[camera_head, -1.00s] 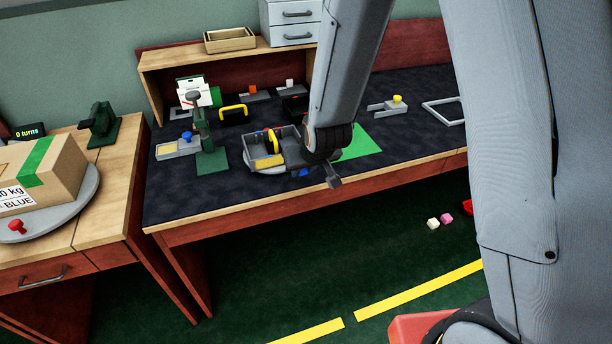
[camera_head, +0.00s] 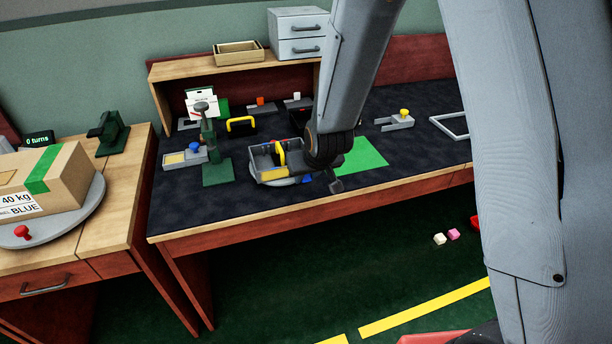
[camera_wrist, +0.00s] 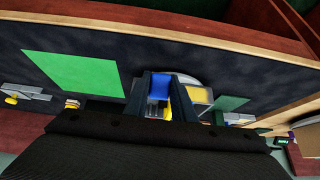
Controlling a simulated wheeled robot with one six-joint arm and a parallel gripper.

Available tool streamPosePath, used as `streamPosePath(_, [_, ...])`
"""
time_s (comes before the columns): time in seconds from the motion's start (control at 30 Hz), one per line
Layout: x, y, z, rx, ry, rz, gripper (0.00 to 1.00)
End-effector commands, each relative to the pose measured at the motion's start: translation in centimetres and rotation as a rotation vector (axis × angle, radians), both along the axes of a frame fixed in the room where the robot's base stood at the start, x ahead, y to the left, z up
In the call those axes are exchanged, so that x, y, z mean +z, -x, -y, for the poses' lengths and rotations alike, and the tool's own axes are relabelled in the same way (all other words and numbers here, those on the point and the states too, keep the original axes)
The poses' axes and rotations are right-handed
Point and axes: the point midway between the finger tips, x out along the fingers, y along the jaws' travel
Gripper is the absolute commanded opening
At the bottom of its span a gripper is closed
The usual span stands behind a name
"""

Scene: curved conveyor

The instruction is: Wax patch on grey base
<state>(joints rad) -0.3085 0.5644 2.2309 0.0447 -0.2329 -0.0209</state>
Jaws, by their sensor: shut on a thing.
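A grey base with a pale yellow patch (camera_head: 174,158) and a blue knob (camera_head: 195,146) lies at the left of the dark bench mat. My gripper (camera_wrist: 158,98) is low over the bench by this tray. A yellow patch (camera_wrist: 197,95) on grey shows beside the right finger. My wrist hides the tray's right end in the head view.
A green sheet (camera_head: 364,157) lies right of my gripper. A dark green stand (camera_head: 217,172) is left of the tray. A wooden shelf (camera_head: 235,65) with grey drawers (camera_head: 299,50) rises behind. A boxed turntable (camera_head: 62,213) fills the left table.

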Motion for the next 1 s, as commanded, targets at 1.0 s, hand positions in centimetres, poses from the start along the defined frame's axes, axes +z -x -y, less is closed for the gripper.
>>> streamPosePath(1.0, [0.0, -1.6, 3.4, -0.001, 0.001, 0.000, 0.00])
